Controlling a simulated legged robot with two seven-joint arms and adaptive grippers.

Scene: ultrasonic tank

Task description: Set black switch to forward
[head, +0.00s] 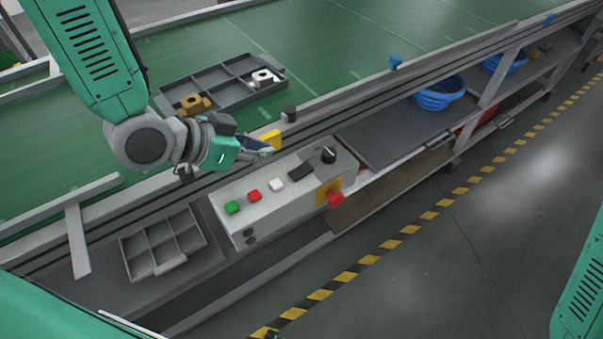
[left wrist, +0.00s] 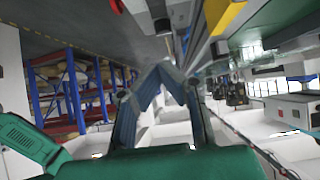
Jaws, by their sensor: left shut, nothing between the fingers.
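A pale control box (head: 283,200) hangs along the side of the conveyor in the head view. On its top, near the right end, is a black rotary switch (head: 329,155) with a light mark; which way it is set is too small to tell. My left gripper (head: 268,149) is above the far left side of the box, left of the switch and apart from it. It is shut and empty; its fingers also meet in the left wrist view (left wrist: 165,70), which does not clearly show the switch. My right gripper is out of view.
The box also has green (head: 232,208), red (head: 254,196) and white (head: 276,185) buttons, a black rectangular part (head: 301,171) and a red emergency knob (head: 336,199). A grey divided tray (head: 222,98) lies on the conveyor. An empty divided tray (head: 184,262) stands left of the box.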

